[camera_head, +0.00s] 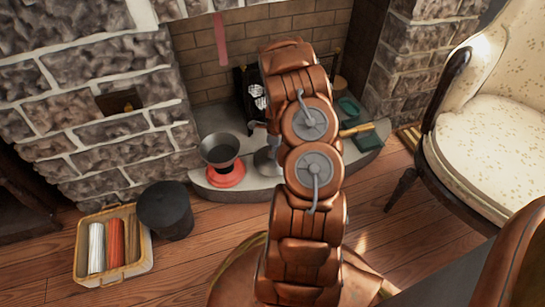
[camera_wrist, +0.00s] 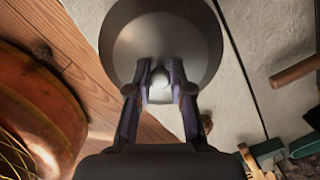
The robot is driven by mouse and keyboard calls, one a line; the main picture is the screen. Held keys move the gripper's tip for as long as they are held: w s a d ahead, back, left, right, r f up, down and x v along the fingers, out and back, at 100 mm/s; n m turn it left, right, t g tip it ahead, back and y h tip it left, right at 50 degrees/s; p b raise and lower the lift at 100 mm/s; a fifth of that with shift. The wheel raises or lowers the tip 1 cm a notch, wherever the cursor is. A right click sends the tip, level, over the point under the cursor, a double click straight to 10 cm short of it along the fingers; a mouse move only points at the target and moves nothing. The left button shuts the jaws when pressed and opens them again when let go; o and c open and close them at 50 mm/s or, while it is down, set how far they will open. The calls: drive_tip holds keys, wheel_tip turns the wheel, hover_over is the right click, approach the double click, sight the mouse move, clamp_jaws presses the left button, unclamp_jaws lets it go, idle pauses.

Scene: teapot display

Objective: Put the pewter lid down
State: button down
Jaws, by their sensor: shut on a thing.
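The pewter lid (camera_wrist: 165,35) is a round, dull grey disc with a small knob in the wrist view. My gripper (camera_wrist: 161,82) is shut on this knob, with one finger on each side. The lid's upper edge is cut off by the frame. In the head view, a grey piece that looks like the lid (camera_head: 266,161) shows just left of my arm, over the hearth; my arm hides the rest and my fingers. I cannot tell whether the lid touches the surface below it.
The stone hearth (camera_head: 255,188) holds a grey bowl (camera_head: 220,150) on a red base (camera_head: 226,175) at left and green items (camera_head: 367,140) at right. A dark bucket (camera_head: 165,209) and a basket (camera_head: 132,270) stand on the floor at left. An armchair (camera_head: 490,150) stands at right.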

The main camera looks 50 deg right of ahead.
drive_tip(key=shift+w+d+f, duration=0.15)
drive_tip(key=shift+d, duration=0.1)
wheel_tip(320, 180, down, 3)
drive_tip(key=shift+a+f+b, duration=0.1)
drive_tip(key=shift+f+b, duration=0.05)
drive_tip(key=shift+b, duration=0.95)
drive_tip(key=c, duration=1)
unclamp_jaws()
drive_tip(key=shift+c, duration=0.2)
